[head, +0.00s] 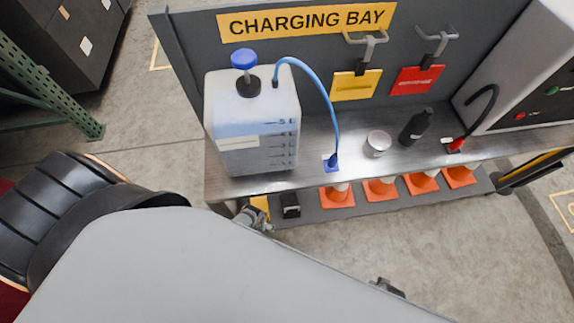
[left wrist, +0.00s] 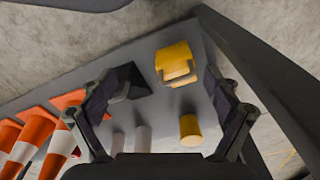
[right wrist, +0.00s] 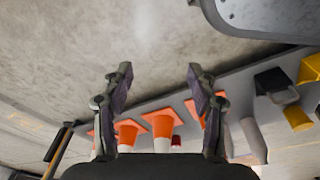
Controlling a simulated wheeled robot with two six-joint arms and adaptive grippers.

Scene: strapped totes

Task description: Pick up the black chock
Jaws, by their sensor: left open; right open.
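The black chock (head: 290,205) sits on the lower shelf of the charging bench, right of a yellow chock (head: 261,204). In the left wrist view the black chock (left wrist: 130,82) is beside the left finger, which covers part of it; the yellow chock (left wrist: 177,63) lies between the fingers. My left gripper (left wrist: 160,88) is open and empty, facing the shelf; in the head view it shows just left of the black chock. My right gripper (right wrist: 158,78) is open and empty, in front of the cones. The black chock (right wrist: 274,84) is to its right in that view.
Several orange cones (head: 381,189) stand along the lower shelf (head: 350,208). A yellow cylinder (left wrist: 190,128) and grey cylinders (left wrist: 142,138) are near the chocks. Above, the bench top (head: 312,150) holds a white jug (head: 252,120). The floor in front is clear.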

